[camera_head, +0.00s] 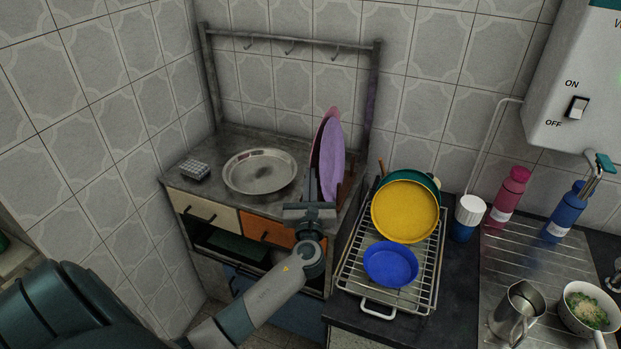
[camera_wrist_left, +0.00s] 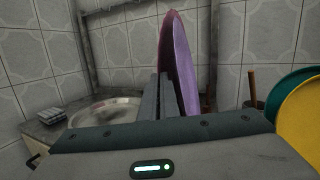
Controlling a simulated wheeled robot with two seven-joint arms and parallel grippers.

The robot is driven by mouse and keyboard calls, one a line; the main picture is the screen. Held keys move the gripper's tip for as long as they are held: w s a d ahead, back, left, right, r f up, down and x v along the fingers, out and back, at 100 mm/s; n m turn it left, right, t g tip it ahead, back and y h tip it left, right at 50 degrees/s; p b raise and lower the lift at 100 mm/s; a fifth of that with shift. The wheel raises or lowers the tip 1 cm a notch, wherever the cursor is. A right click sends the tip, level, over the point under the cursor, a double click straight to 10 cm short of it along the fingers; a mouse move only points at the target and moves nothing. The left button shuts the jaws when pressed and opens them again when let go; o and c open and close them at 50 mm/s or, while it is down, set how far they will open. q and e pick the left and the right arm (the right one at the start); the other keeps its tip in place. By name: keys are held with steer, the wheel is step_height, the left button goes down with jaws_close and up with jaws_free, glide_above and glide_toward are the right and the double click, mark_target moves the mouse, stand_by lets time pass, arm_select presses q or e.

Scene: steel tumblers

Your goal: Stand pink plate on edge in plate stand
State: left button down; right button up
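The pink plate (camera_head: 319,140) stands nearly upright on edge at the right end of the steel counter, tilted slightly. A purple plate (camera_head: 332,160) stands on edge close to its right and hides part of it. Both overlap in the left wrist view, the pink one (camera_wrist_left: 166,42) at the left. My left gripper (camera_head: 313,184) is at the pink plate's near lower edge, its fingers close together with the plate's edge apparently between them; it also shows in the left wrist view (camera_wrist_left: 165,92). The plate stand is mostly hidden behind plates and gripper. My right gripper is out of view.
A round metal dish (camera_head: 260,172) and a small grey rack-like block (camera_head: 194,170) are on the counter left of the gripper. A wire rack (camera_head: 349,268) at right holds a yellow pan (camera_head: 405,211) and a blue bowl (camera_head: 390,264). A rail with hooks (camera_head: 290,41) is above.

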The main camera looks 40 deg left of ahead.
arm_select(q)
steer(key=shift+f+b, duration=0.55)
steer(key=shift+f, duration=0.25)
steer(key=c, duration=1.9)
jaws_free()
steer(key=shift+c, duration=0.2)
steer(key=b+v, duration=0.4)
steer(key=v, duration=1.3)
steer(key=shift+s+b, duration=0.15)
steer(key=shift+b, duration=0.15)
